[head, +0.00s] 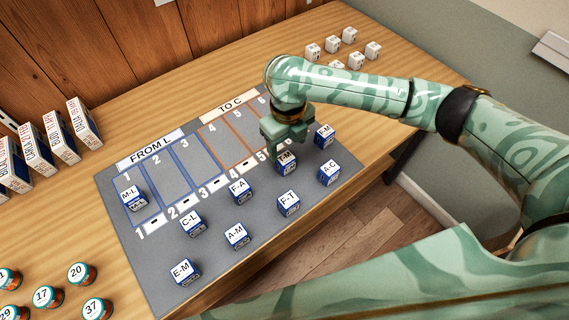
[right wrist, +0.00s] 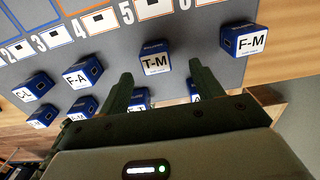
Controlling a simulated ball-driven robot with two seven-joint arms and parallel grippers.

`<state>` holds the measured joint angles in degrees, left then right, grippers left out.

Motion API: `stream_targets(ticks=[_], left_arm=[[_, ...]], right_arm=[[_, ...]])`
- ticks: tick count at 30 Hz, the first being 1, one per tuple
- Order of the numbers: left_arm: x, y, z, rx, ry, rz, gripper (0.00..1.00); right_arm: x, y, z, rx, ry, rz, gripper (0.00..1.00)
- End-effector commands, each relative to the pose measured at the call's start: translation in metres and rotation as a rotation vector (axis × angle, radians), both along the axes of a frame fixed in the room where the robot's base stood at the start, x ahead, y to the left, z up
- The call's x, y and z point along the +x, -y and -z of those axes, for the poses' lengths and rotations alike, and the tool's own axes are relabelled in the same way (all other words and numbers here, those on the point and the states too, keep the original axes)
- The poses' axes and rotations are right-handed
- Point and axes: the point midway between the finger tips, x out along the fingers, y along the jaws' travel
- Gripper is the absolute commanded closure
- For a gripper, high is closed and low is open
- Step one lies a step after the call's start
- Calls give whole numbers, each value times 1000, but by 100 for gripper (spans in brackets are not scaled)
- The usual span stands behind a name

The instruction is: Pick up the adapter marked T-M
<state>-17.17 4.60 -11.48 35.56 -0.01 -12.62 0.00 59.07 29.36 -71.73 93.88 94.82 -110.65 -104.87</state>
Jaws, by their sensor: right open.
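The adapter marked T-M (head: 286,163) is a small blue cube with a white top, standing on the grey mat just below the number 5 column. In the right wrist view the T-M adapter (right wrist: 156,62) sits ahead of and between the two fingertips. My right gripper (head: 287,146) is open and just above and behind the T-M adapter in the head view. Its two green fingers also show in the right wrist view (right wrist: 160,75), with nothing held between them. My left gripper is not in view.
Adapters F-M (head: 324,135), A-C (head: 329,172) and F-T (head: 289,202) stand near T-M. F-A, C-L, A-M and E-M stand farther left on the grey mat (head: 215,275); M-L (head: 132,198) is in slot 1. White cubes (head: 349,36) stand at the back.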

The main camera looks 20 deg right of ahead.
Motion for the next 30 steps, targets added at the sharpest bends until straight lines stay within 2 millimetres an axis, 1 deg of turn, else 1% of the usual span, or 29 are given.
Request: stream_targets(ticks=[1, 3, 8, 10, 15, 17, 19, 24, 25, 26, 27, 29, 30], left_arm=[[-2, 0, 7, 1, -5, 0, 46], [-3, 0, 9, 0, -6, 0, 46], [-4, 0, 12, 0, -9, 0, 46], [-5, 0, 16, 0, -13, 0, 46], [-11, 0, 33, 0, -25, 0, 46], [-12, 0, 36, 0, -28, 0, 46], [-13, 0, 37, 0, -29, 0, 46], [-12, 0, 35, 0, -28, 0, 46], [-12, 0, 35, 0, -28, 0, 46], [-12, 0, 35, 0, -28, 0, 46], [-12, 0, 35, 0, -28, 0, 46], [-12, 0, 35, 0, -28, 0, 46], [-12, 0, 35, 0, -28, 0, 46]], right_arm=[[-1, 0, 12, 1, -4, 0, 35], [0, 0, 19, 1, -1, 1, 35], [0, -1, 26, 2, 0, 1, 35], [-1, -2, 34, 2, -1, 1, 35], [-4, -6, 65, 2, -3, 1, 35], [-4, -6, 73, 2, -2, 0, 35], [-3, -5, 75, 1, 2, 0, 35], [-3, -5, 72, 0, 4, 0, 35], [-3, -5, 72, 0, 4, 0, 40], [-3, -5, 72, 0, 4, 0, 48], [-3, -5, 72, 0, 4, 0, 60], [-3, -5, 72, 0, 4, 0, 76], [-3, -5, 72, 0, 4, 0, 82]])
